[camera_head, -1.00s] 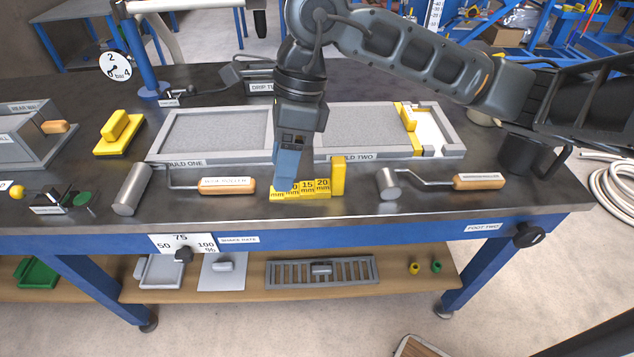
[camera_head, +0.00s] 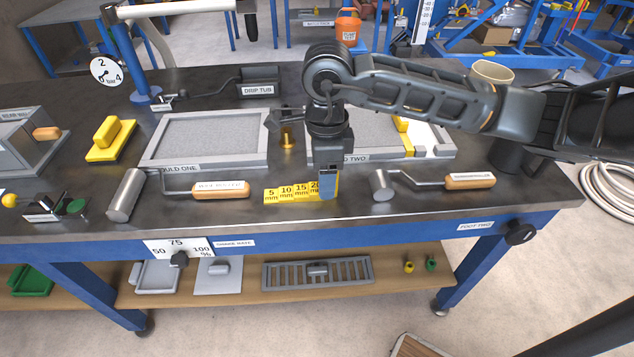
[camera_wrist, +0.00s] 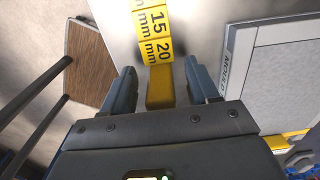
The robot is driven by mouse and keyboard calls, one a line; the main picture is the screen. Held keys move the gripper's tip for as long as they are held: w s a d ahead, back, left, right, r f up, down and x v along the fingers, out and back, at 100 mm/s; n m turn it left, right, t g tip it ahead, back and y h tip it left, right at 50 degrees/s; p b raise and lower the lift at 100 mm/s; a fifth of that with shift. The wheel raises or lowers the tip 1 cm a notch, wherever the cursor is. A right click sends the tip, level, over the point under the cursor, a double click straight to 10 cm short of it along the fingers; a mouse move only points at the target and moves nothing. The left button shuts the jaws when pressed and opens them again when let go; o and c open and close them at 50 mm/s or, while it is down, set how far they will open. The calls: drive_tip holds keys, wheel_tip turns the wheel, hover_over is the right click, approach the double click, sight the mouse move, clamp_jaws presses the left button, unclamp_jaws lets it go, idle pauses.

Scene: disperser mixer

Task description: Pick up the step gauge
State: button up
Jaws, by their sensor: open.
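The yellow step gauge (camera_head: 287,192) lies on the dark bench top near the front edge, its steps marked 5, 10, 15 and 20 mm. Its right end, the tall block, is mostly hidden behind my gripper (camera_head: 328,190) in the head view. In the wrist view the step gauge (camera_wrist: 158,50) runs up from between the fingers of my gripper (camera_wrist: 160,88). The fingers are open, one on each side of the gauge's yellow end block (camera_wrist: 160,90), with gaps visible beside it.
A roller with a wooden handle (camera_head: 220,190) lies left of the gauge, and another roller (camera_head: 470,181) lies to the right. The grey mould one (camera_head: 150,153) and mould two (camera_head: 440,150) stand behind. The bench's front edge is close.

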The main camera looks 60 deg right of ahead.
drive_tip(key=shift+f, duration=0.15)
drive_tip(key=c, duration=1)
drive_tip(key=shift+c, duration=0.3)
